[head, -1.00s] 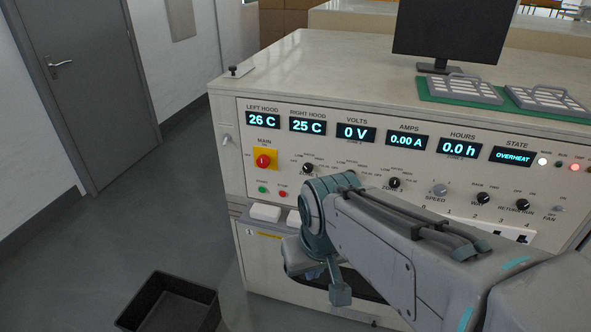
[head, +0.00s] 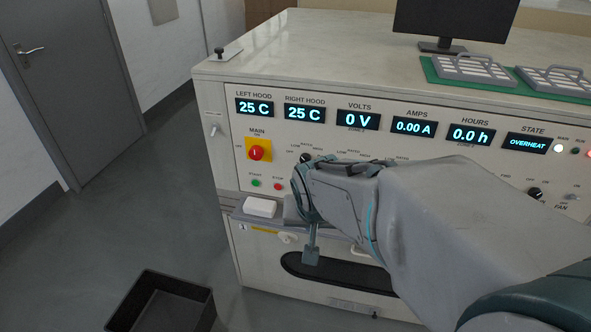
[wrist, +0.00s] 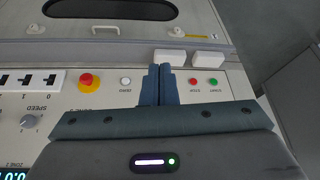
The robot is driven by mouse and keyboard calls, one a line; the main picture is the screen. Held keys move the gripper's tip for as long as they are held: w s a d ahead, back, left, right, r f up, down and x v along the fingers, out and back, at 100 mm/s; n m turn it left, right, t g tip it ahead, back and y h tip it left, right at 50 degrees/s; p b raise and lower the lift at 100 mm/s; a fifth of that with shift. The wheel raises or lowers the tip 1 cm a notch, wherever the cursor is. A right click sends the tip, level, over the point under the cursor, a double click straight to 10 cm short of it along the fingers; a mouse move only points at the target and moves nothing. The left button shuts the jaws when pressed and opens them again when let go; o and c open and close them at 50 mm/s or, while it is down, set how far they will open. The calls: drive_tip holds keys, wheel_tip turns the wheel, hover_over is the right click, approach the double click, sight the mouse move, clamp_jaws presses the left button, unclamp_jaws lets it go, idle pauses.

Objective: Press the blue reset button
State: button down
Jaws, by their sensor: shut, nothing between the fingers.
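No blue button shows in either view; part of the control panel (head: 228,178) is hidden behind my arm. My gripper (head: 311,257) points down in front of the panel's lower left in the head view. In the wrist view its two fingers (wrist: 156,84) are together with nothing between them. That view, turned upside down, shows a white button (wrist: 125,82) and a red emergency button (wrist: 87,80) on one side of the fingers, and a red stop button (wrist: 194,82) and green start button (wrist: 213,82) on the other. The state display (head: 527,142) reads OVERHEAT.
The red main switch (head: 257,152) sits on a yellow plate. A white block (head: 260,207) rests on the ledge below the panel. A black bin (head: 163,304) stands on the floor at left. A monitor (head: 455,20) and racks (head: 472,68) are on top. The floor by the door is clear.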

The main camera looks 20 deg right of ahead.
drive_tip(key=w+d+f+m+t+y+b, duration=0.1)
drive_tip(key=w+d+f+m+t+b, duration=0.3)
drive_tip(key=w+f+m, duration=0.2)
drive_tip(key=w+d+f+m+t+y+b, duration=0.2)
drive_tip(key=w+d+f+m+t+b, duration=0.2)
drive_tip(key=w+f+m, duration=0.3)
wheel_tip(320, 180, down, 5)
drive_tip(key=m+b, duration=0.1)
drive_tip(key=m, duration=0.2)
drive_tip(key=shift+d+f, duration=0.2)
drive_tip(key=shift+d, duration=0.15)
drive_tip(key=shift+w, duration=0.2)
drive_tip(key=w+d, duration=0.1)
drive_tip(key=w, duration=0.1)
drive_tip(key=w+d, duration=0.3)
drive_tip(key=w, duration=0.1)
drive_tip(key=shift+w+d+r+p, duration=0.1)
drive_tip(key=shift+w+d+p, duration=0.15)
drive_tip(key=shift+p, duration=0.1)
drive_tip(key=shift+w+d, duration=0.2)
drive_tip(key=shift+w, duration=0.1)
drive_tip(key=shift+w+d+p, duration=0.1)
drive_tip(key=shift+w+p, duration=0.05)
drive_tip(key=shift+p, duration=0.3)
